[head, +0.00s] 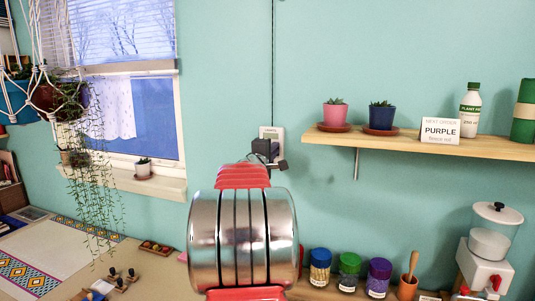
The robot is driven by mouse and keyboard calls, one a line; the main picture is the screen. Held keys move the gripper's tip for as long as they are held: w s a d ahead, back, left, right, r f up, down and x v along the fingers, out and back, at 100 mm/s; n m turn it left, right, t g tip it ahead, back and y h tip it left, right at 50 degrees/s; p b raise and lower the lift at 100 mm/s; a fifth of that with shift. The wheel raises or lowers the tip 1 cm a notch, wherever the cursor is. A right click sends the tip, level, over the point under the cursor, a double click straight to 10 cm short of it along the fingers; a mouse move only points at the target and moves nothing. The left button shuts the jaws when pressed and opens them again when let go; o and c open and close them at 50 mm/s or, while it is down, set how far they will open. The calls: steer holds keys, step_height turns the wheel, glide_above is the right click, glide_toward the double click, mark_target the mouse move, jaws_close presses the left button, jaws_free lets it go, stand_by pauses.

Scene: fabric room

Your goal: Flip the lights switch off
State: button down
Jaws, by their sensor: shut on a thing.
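The lights switch (278,133) is a pale wall plate on the turquoise wall, at the middle of the head view, with small lettering at its top that is too small to read surely. A dark cord runs up the wall above it. My gripper (266,150), dark and small in the picture, is at the plate and covers its lower left part. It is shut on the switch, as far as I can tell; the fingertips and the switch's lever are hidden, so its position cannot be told. My silver and red arm fills the space below.
A wooden shelf (330,139) to the right bears two potted succulents, a card reading PURPLE (440,131) and bottles. Several lidded jars (349,271) and a white dispenser (487,262) stand below. A window (130,110) and hanging plants are left. The wall around the switch is clear.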

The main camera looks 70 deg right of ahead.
steer(key=shift+w+d+r, duration=0.1)
steer(key=shift+d+r, duration=0.05)
steer(key=shift+r, duration=0.05)
stand_by(0.4)
steer(key=s+a, duration=0.1)
steer(key=a, duration=1.3)
steer(key=shift+a, duration=0.15)
steer(key=shift+s+r, duration=0.1)
stand_by(0.4)
